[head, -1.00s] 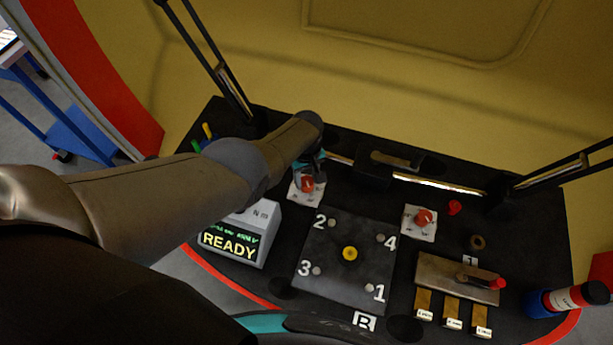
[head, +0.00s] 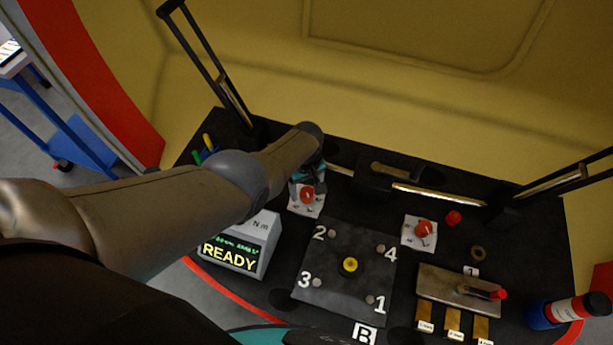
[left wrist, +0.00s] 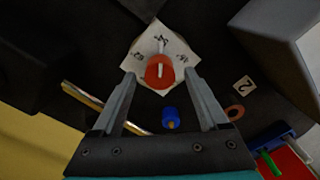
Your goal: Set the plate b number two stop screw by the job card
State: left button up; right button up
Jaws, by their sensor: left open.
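Plate B (head: 382,262) is a dark square plate with screws numbered 1 to 4 and a yellow centre piece (head: 350,265). The number two stop screw (head: 332,233) is at its upper-left corner. My left gripper (left wrist: 160,76) is open, its fingers on either side of a red knob (left wrist: 160,72) on a white dial card (left wrist: 178,48). I cannot tell if they touch it. In the head view the knob (head: 307,195) shows below the gripper, whose fingers are mostly hidden. A grey torque unit (head: 240,246) reads READY. No right gripper fingers show.
A second red knob (head: 423,229) stands right of the plate. A metal block with a red-tipped lever (head: 462,288) and brass tabs sits farther right, near a blue-and-red cylinder (head: 568,307). A blue cap (left wrist: 170,118) lies near my left fingers. A bar (head: 440,195) crosses the back.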

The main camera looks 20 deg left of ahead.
aim_at(306, 192)
pick_arm(q)
notch_tip(306, 192, up, 15)
jog(key=p, duration=1.1)
